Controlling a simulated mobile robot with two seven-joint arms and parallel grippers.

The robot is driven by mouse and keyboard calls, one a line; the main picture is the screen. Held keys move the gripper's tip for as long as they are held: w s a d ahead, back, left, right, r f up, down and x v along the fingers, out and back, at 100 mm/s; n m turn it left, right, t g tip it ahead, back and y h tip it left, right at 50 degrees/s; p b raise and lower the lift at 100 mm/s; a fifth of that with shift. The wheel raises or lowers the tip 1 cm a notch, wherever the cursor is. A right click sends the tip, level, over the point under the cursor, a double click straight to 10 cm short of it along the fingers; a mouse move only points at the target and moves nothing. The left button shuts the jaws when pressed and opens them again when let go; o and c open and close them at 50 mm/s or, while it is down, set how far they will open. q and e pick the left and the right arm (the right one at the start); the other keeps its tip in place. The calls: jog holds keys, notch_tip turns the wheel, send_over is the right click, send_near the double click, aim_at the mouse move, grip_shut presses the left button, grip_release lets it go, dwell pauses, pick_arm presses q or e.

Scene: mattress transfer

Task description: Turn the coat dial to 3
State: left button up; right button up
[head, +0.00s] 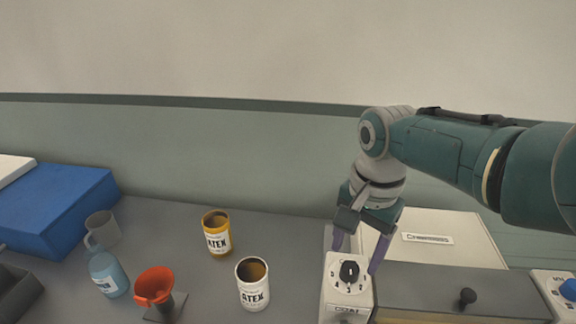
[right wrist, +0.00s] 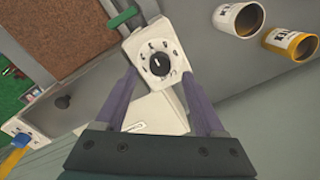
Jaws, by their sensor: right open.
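The coat dial is a black round knob (head: 349,271) on a white panel (head: 345,310) labelled "COAT", with numbers around it. It also shows in the right wrist view as a black knob (right wrist: 158,63) with a light pointer line; which number it points to is too small to tell. My right gripper (head: 358,258) points down at the panel, its two purple fingers apart, one on each side behind the knob. My left gripper is not in view.
A blue block (head: 60,205) is far left. A second panel with a blue knob (head: 569,289) is far right.

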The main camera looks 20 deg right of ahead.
aim_at(354, 269)
notch_tip(354, 269, up, 5)
jog(key=shift+s+p, duration=0.1)
jog(key=shift+p, duration=0.65)
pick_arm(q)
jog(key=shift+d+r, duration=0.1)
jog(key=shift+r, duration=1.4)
pick_arm(e)
jog(key=shift+d+r, duration=0.1)
jog(key=shift+r, duration=0.35)
jog(key=shift+s, duration=0.1)
